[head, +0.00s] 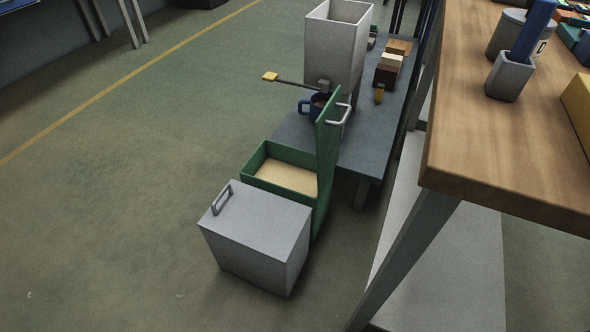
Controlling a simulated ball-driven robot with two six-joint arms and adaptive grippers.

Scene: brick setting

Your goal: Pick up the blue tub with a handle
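A small blue tub (304,108) with a loop handle on its left side stands on the low grey table, near its left edge. Neither of my grippers is in the head view.
An open green box (256,161) with a raised lid (327,150) and a grey lidded box (262,225) stand before the low table (362,150). A tall white bin (333,45) and a yellow-ended rod (270,77) are near the tub. A wooden workbench (490,150) fills the right. Floor at left is clear.

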